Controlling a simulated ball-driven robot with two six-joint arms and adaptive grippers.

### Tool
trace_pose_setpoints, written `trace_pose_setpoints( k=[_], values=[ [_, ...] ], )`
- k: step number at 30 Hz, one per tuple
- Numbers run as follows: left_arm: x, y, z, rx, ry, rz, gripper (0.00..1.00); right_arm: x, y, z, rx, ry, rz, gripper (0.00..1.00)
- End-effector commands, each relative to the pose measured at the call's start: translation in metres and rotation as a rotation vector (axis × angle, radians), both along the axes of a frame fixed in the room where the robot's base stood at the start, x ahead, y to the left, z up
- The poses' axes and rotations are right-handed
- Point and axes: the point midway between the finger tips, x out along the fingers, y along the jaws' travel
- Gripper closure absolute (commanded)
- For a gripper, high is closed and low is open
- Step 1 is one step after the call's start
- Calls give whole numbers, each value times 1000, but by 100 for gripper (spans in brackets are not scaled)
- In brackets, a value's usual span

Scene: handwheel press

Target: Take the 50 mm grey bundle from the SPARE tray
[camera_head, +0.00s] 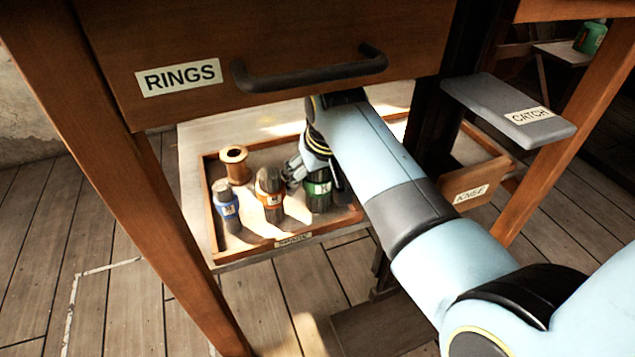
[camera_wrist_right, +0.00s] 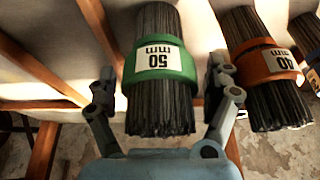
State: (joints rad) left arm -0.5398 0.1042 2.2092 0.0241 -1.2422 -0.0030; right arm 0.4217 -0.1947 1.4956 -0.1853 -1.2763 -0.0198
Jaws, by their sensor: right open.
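The 50 mm grey bundle (camera_wrist_right: 160,95) has a green band with a white label reading 50 mm. In the right wrist view it stands between the two open fingers of my right gripper (camera_wrist_right: 165,95), with a gap seen at the left finger. In the head view the green-banded bundle (camera_head: 318,190) stands at the right end of the SPARE tray (camera_head: 228,248), partly hidden by my right gripper (camera_head: 300,172). The tray's front label is too small to read surely. My left gripper is in neither view.
An orange-banded 40 mm bundle (camera_head: 270,195) stands close left of the green one. A blue-banded bundle (camera_head: 227,207) and a wooden spool (camera_head: 235,165) share the tray. The RINGS drawer (camera_head: 290,40) overhangs the tray. The CATCH plate (camera_head: 505,105) and KNEE board (camera_head: 475,185) are at right.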

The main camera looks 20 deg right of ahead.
Motion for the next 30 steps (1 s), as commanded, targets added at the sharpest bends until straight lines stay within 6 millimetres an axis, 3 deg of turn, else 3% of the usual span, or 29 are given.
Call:
trace_pose_setpoints(
  k=[2, 16, 30],
  values=[
    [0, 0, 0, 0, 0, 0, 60, 0, 0, 1, 0, 0, 0, 19],
    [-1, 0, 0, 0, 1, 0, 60, 0, 0, 0, 0, 0, 0, 80],
    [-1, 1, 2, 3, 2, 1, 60, 0, -1, 5, 0, -1, 0, 80]
  ],
)
